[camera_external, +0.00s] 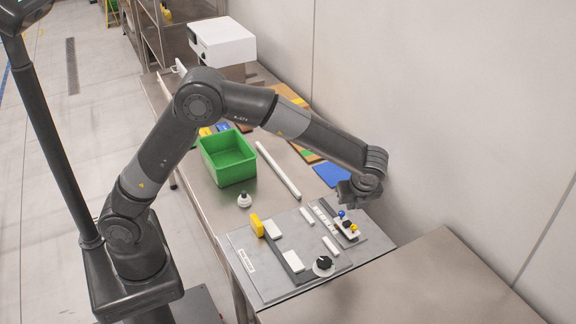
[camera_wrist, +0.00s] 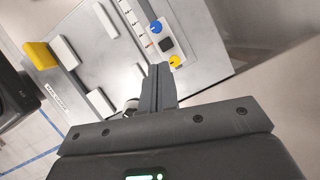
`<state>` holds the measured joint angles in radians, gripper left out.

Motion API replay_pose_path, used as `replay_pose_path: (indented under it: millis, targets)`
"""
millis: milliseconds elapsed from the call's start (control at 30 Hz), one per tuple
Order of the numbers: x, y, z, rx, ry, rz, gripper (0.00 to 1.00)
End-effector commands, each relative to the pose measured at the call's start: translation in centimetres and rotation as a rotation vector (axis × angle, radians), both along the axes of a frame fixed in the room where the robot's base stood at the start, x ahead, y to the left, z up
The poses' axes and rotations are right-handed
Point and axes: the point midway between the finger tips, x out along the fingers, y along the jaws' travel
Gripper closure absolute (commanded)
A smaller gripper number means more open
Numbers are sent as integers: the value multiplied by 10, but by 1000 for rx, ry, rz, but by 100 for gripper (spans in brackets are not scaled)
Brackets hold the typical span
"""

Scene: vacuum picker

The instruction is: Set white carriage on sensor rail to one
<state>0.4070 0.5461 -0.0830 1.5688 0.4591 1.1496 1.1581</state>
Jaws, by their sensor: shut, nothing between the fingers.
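A grey panel (camera_external: 243,267) lies on the steel table and carries the fittings. At its right side is a light strip with marks (camera_external: 325,218), also in the wrist view (camera_wrist: 130,17). Beside it sits a white plate (camera_external: 345,232) with a dark square (camera_wrist: 166,44), between a blue knob (camera_wrist: 156,27) and a yellow knob (camera_wrist: 175,61). White blocks (camera_external: 273,229) (camera_external: 293,261) lie along a dark strip to the left. I cannot tell for sure which white piece is the carriage. My gripper (camera_wrist: 158,68) is shut and empty, above the panel's far right part.
A yellow block (camera_external: 257,225) stands at the panel's left and a black knob (camera_external: 323,264) at its near edge. A green bin (camera_external: 228,158), a white bar (camera_external: 278,170) and a blue piece (camera_external: 331,174) lie beyond. A wall is at the right.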

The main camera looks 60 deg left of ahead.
Motion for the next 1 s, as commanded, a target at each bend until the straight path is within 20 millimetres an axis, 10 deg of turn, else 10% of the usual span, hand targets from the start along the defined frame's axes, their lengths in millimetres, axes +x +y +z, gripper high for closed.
replay_pose_path:
  millis: [500,1000]
  targets:
    - [8,30,-76,0,2,4,100]
    - [9,35,-81,-1,-1,5,100]
